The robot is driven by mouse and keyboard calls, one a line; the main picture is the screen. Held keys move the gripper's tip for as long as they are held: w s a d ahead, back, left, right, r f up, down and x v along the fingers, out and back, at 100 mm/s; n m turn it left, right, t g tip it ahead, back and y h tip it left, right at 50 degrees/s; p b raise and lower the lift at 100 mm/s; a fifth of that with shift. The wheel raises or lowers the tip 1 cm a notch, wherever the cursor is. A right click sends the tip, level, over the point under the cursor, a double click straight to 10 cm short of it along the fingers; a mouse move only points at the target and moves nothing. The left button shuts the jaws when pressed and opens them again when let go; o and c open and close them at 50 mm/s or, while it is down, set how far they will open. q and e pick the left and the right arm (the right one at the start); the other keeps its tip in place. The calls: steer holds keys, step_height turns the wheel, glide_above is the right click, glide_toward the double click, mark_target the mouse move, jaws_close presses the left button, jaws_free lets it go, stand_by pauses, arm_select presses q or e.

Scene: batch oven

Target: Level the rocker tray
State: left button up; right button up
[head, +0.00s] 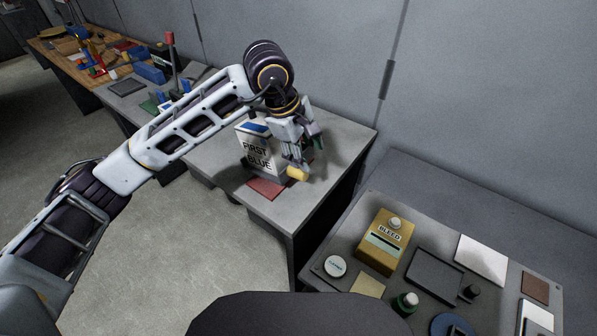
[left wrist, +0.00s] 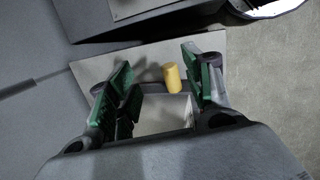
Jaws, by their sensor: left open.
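My left gripper (head: 303,158) is over the middle grey table, beside a white box (head: 257,152) marked "FIRST BLUE". In the left wrist view its green-padded fingers (left wrist: 155,65) stand apart. A yellow cylinder (head: 297,174) shows just below the fingers; it also shows between them in the left wrist view (left wrist: 172,77), and I cannot tell if it touches them. A pale square surface (left wrist: 165,113) lies behind it there. I cannot make out for sure which thing is the rocker tray; the gripper and arm hide part of this area. My right gripper is out of view.
A red mat (head: 267,188) lies at the box's foot. The right bench holds a yellow "BLEED" box (head: 385,243), a dark shallow tray (head: 434,271) and a white panel (head: 481,259). A wooden table (head: 62,52) with clutter stands far left. A grey wall rises behind.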

mark_target(298, 171)
arm_select(q)
steer(key=shift+t+y, duration=0.4)
steer(key=shift+y, duration=0.5)
steer(key=a, duration=0.1)
steer(key=w+a, duration=0.2)
steer(key=shift+a+r, duration=0.35)
steer(key=shift+f, duration=0.1)
steer(key=shift+p+x, duration=1.25)
steer(key=shift+x, duration=5.55)
steer(key=shift+s, duration=0.1)
jaws_close()
